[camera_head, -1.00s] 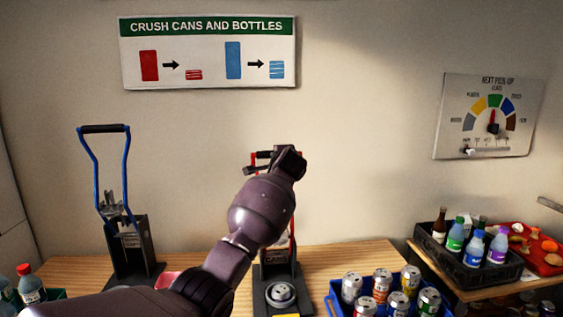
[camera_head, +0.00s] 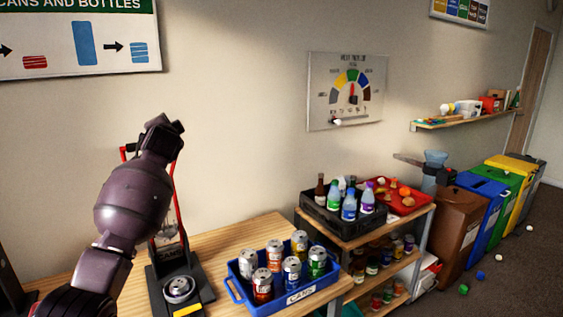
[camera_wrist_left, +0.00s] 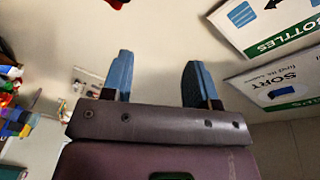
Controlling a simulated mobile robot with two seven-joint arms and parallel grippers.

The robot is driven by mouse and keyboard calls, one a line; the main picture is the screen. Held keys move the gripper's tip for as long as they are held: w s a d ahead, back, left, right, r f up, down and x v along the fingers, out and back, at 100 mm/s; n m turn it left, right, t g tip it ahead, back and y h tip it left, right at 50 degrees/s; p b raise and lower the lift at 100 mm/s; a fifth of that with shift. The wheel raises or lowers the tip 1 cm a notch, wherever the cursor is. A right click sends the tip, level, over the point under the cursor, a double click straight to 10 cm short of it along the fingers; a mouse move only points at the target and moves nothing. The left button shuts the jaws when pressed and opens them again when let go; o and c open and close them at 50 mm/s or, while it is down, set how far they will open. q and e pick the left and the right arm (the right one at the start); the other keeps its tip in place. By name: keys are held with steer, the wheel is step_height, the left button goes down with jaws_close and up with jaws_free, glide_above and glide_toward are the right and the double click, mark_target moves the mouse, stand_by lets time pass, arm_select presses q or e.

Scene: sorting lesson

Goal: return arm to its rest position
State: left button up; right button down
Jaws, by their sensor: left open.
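My left arm comes in from the lower left in the head view, and its gripper (camera_head: 163,133) is raised in front of the red-handled can crusher (camera_head: 180,290). It overlaps the crusher's red handle (camera_head: 178,195); I cannot tell from this view whether they touch. In the left wrist view the two blue fingers (camera_wrist_left: 155,80) stand wide apart with nothing between them. The arm hides part of the crusher. My right gripper is not in view.
A blue crate of cans (camera_head: 237,288) stands on the wooden table (camera_head: 225,240) right of the crusher. A shelf unit further right holds a black crate of bottles (camera_head: 325,222) and a red tray (camera_head: 415,203). Coloured bins (camera_head: 455,235) line the wall.

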arm_select(q)
steer(key=s+d+f+n+t+h, duration=0.1)
steer(key=s+d+f+n+h, duration=0.2)
steer(key=s+f, duration=0.75)
steer(key=s+d+f+n+h, duration=0.1)
steer(key=s+d+f+h, duration=0.3)
steer(key=s+f, duration=0.7)
steer(key=s+a+f+n+g, duration=0.1)
steer(key=s+f+n+g, duration=0.1)
steer(key=s+f, duration=1.2)
steer(key=s+a+f+n+g+y, duration=0.1)
steer(key=s+f+g, duration=0.3)
steer(key=s+f, duration=1.1)
steer(key=shift+s+a+n, duration=0.3)
steer(key=shift+a+n, duration=0.15)
steer(key=shift+n, duration=0.05)
